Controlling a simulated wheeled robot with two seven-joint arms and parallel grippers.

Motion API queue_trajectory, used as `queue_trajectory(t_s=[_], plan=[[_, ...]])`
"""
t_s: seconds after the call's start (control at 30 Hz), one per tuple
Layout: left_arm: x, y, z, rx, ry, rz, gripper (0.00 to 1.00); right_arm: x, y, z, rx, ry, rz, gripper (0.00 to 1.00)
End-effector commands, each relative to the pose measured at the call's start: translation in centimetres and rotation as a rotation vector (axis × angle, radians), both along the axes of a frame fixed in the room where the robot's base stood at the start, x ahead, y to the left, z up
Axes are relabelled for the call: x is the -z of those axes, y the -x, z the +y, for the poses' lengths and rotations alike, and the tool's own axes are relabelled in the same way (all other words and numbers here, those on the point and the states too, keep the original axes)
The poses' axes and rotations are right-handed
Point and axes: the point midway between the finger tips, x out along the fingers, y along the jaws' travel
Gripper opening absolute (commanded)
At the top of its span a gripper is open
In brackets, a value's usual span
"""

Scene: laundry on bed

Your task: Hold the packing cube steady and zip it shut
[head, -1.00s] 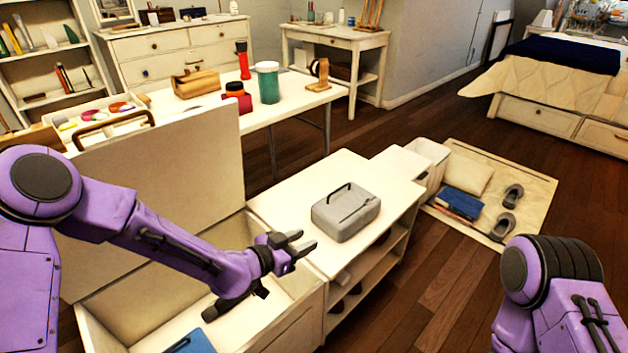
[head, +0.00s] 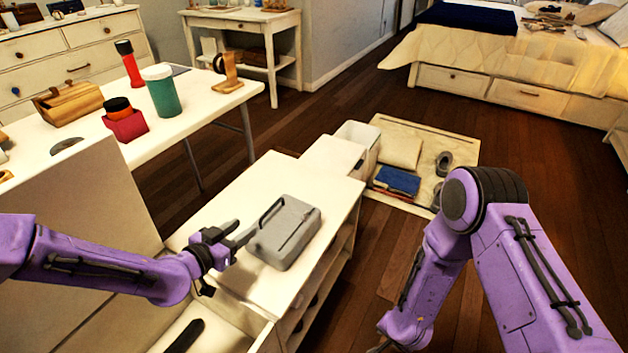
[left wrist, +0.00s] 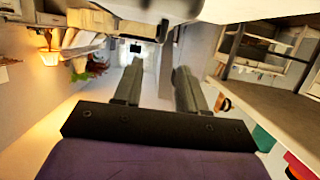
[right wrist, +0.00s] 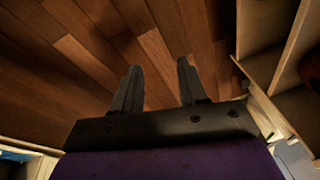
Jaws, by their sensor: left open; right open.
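The packing cube (head: 297,238) is a grey box with a dark strip along its top, lying on the white shelf unit's top. Whether its zip is open or shut is too small to tell. My left gripper (head: 246,232) is open, at the cube's left side with its fingertips at the edge; I cannot tell if they touch. Its two fingers also show apart in the left wrist view (left wrist: 157,88). My right gripper is almost wholly below the head view's edge. In the right wrist view it (right wrist: 158,85) is open and empty above the wooden floor.
The white shelf unit (head: 225,200) has open shelves on its right side. An open chest with a raised lid (head: 100,205) stands at left under my left arm. A table (head: 200,108) with jars is behind. The floor (head: 350,285) right of the shelves is clear.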

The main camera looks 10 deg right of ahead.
Motion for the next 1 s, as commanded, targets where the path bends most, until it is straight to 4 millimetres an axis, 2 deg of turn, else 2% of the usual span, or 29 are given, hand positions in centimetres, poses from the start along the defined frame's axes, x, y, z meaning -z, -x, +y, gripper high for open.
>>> queue_trajectory(t_s=[0.03,0.1,0.17,0.23,0.3,0.37,0.4,0.47,0.5,0.6,0.7,0.83,1.0], plan=[[0.0,0.0,-0.1,0.001,0.0,0.0,0.41,-0.4,-3.8,0.7,0.057,-0.064,-0.012,0.43],[0.0,0.0,-0.1,0.002,0.0,0.0,0.41,-1.5,-8.6,1.8,0.135,-0.163,-0.007,0.43],[0.0,0.0,-0.1,0.002,0.0,0.0,0.41,-3.0,-12.4,2.6,0.192,-0.249,0.001,0.43],[0.0,0.0,-0.1,0.002,0.0,0.0,0.41,-5.5,-16.7,3.2,0.248,-0.345,0.011,0.43],[0.0,0.0,-0.1,0.002,0.0,0.0,0.41,-8.7,-20.6,3.6,0.292,-0.438,0.022,0.43],[0.0,0.0,-0.1,0.002,0.0,0.0,0.41,-11.8,-23.6,3.9,0.32,-0.512,0.038,0.43],[0.0,0.0,-0.1,0.002,0.0,0.0,0.41,-14.1,-25.3,4.2,0.329,-0.556,0.052,0.43],[0.0,0.0,-0.1,0.001,0.0,0.0,0.41,-17.7,-27.4,5.4,0.331,-0.603,0.092,0.43],[0.0,0.0,-0.1,0.001,0.0,0.0,0.41,-20.1,-28.3,6.7,0.328,-0.616,0.127,0.43],[0.0,0.0,-0.1,0.001,0.0,0.0,0.41,-25.1,-29.0,10.2,0.32,-0.591,0.23,0.43],[0.0,0.0,-0.1,0.001,0.0,0.0,0.41,-29.1,-28.9,12.8,0.327,-0.531,0.304,0.43],[0.0,0.0,-0.1,0.001,0.0,0.0,0.41,-32.2,-28.4,14.5,0.341,-0.458,0.352,0.43],[0.2,-0.5,-0.5,0.003,-0.002,0.0,0.41,-33.3,-28.1,15.0,0.351,-0.427,0.368,0.43]])
